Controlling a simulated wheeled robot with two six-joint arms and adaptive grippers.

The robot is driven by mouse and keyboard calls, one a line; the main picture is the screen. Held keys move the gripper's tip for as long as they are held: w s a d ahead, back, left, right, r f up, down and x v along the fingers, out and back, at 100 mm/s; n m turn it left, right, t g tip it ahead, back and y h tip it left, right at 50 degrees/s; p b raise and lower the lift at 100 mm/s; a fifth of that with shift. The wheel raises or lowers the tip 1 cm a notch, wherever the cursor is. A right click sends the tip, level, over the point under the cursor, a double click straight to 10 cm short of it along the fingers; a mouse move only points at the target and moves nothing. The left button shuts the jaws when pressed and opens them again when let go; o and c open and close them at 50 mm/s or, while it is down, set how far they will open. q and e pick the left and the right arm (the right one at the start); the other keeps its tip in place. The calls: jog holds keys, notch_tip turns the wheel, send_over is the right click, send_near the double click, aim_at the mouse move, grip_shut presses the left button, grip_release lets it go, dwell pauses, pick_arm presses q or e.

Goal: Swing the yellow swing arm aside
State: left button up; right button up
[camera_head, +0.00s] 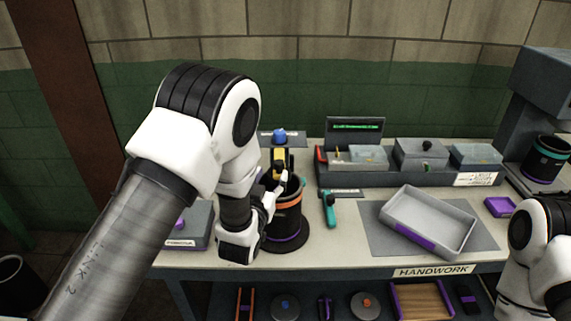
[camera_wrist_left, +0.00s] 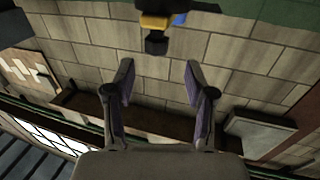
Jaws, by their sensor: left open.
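The yellow swing arm (camera_head: 280,158) stands at the back of the bench, partly hidden by my left gripper. In the left wrist view the yellow piece (camera_wrist_left: 154,22) shows at the top, with a black part attached. My left gripper (camera_head: 277,186) is close in front of the swing arm, above a black cylinder (camera_head: 286,222) with orange and purple bands.
A teal-handled tool (camera_head: 329,207) lies right of the cylinder. A grey tray (camera_head: 412,242) lies askew on a mat. Bins (camera_head: 420,154) and a small display (camera_head: 355,128) line the back. A blue knob (camera_head: 279,135) is behind the swing arm.

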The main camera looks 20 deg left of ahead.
aim_at(280, 165)
pick_arm(q)
jog(key=w, duration=0.2)
jog(key=w+p, duration=0.1)
jog(key=w, duration=0.1)
jog(key=w+p, duration=0.1)
jog(key=w, duration=0.1)
jog(key=shift+d+r, duration=0.2)
jog(key=shift+d, duration=0.2)
jog(key=shift+w, duration=0.2)
jog(key=shift+w+a+f, duration=0.15)
jog(key=shift+a+f, duration=0.15)
jog(key=shift+a, duration=0.1)
jog(key=shift+d, duration=0.1)
grip_shut()
